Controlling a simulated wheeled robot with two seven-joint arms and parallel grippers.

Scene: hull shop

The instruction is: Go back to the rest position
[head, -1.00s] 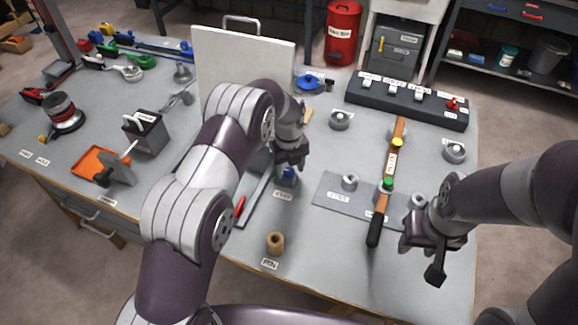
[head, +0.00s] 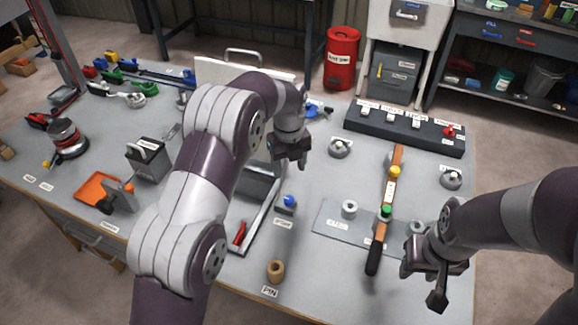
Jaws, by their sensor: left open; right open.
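My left gripper (head: 296,160) hangs above the table near its middle, over the area behind a small blue-topped piece (head: 288,202). It is open with nothing visible in it. My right gripper (head: 436,285) is low over the right front of the table, open and empty, to the right of a black-handled wooden bar (head: 373,258). My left arm hides part of the table's middle and of the white panel.
The white panel (head: 215,72) with a handle stands behind my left arm. A metal plate (head: 330,222), a pin (head: 275,270), a switch box (head: 405,128), an orange tray (head: 92,188) and a grey block (head: 148,165) occupy the grey table (head: 320,295). A red bin (head: 341,60) stands behind.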

